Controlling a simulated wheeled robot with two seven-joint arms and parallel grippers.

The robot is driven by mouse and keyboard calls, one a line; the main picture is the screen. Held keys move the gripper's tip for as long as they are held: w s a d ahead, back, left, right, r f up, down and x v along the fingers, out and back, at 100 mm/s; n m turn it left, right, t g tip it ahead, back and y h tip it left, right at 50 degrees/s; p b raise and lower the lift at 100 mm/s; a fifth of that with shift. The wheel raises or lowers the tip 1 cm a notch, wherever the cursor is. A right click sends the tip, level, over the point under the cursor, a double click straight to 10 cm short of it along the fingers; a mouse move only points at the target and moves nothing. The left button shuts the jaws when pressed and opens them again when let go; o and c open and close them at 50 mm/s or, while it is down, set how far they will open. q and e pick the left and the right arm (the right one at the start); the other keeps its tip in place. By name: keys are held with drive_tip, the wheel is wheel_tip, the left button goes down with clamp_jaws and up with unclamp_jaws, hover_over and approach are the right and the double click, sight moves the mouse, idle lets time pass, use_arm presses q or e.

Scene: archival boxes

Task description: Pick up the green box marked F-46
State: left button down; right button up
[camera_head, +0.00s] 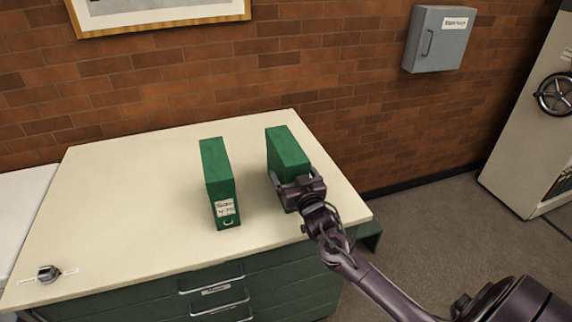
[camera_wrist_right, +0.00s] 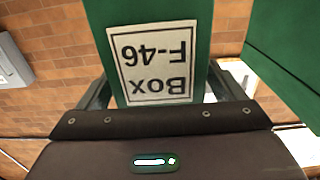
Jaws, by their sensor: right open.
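The green box marked F-46 (camera_head: 287,149) stands upright on the right part of the cabinet top. In the right wrist view its white label (camera_wrist_right: 155,62) reads "Box F-46" upside down. My right gripper (camera_head: 291,181) is at the box's near face, with one finger on each side. The right wrist view shows the open fingers (camera_wrist_right: 160,86) straddling the box; whether they touch its sides cannot be told. In the head view my gripper hides the box's lower front and label. My left gripper is not in view.
A second green box (camera_head: 217,177) stands to the left on the cream cabinet top (camera_head: 120,215), its label too small to read surely. A small metal object (camera_head: 48,273) lies at the front left. A brick wall is behind; a grey wall box (camera_head: 438,40) hangs right.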

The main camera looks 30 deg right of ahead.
drive_tip(key=shift+w+d+f, duration=0.1)
drive_tip(key=shift+w, duration=0.45)
drive_tip(key=c, duration=1.4)
drive_tip(key=shift+c, duration=0.6)
drive_tip(key=shift+r, duration=0.2)
